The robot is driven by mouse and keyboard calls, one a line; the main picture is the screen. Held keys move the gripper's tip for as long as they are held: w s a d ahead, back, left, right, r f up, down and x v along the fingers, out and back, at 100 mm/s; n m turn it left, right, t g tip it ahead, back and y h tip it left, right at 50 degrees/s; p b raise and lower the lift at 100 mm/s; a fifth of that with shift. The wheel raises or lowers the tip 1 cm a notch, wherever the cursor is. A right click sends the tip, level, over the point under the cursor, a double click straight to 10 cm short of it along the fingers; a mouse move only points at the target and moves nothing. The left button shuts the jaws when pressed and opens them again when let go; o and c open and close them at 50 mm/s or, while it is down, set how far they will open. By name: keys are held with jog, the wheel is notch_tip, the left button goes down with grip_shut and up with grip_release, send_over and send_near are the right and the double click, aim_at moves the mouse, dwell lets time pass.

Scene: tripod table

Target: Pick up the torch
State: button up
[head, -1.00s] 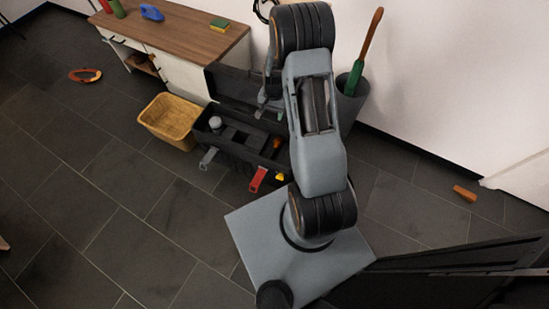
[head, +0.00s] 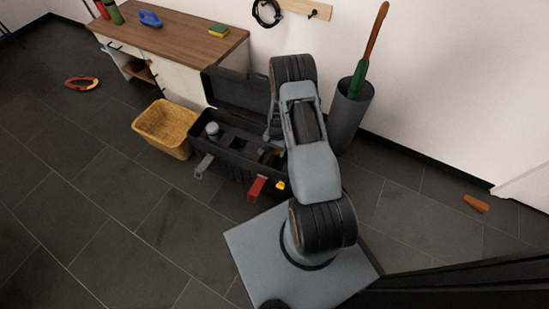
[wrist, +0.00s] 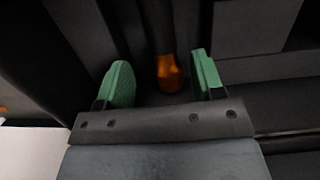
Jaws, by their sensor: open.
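A dark, rod-like thing with an orange end, which looks like the torch (wrist: 168,73), lies in the black toolbox in the wrist view. In the head view a small patch of orange (head: 275,152) shows in the toolbox beside my arm, and the rest is hidden. My gripper (wrist: 163,82) is open, with one green finger on each side of the orange end. I cannot tell whether either finger touches it. In the head view my arm hides most of the gripper, over the right part of the toolbox.
The open toolbox (head: 217,149) stands on the floor, its lid up at the back, red and grey latches in front. A wicker basket (head: 163,128) is at its left, a dark bin (head: 347,116) at its right, a wooden-topped cabinet (head: 178,42) behind.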

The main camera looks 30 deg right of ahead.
aim_at(274, 156)
jog(key=shift+s+a+f+b, duration=0.1)
jog(key=shift+a+f+b, duration=0.1)
jog(key=shift+f+b, duration=0.8)
jog(key=shift+s+a+f+b, duration=0.15)
jog(key=shift+f+b, duration=0.2)
jog(key=shift+f, duration=1.25)
jog(key=shift+w, duration=0.1)
jog(key=shift+c, duration=0.2)
jog(key=shift+r, duration=0.1)
jog(key=c, duration=1)
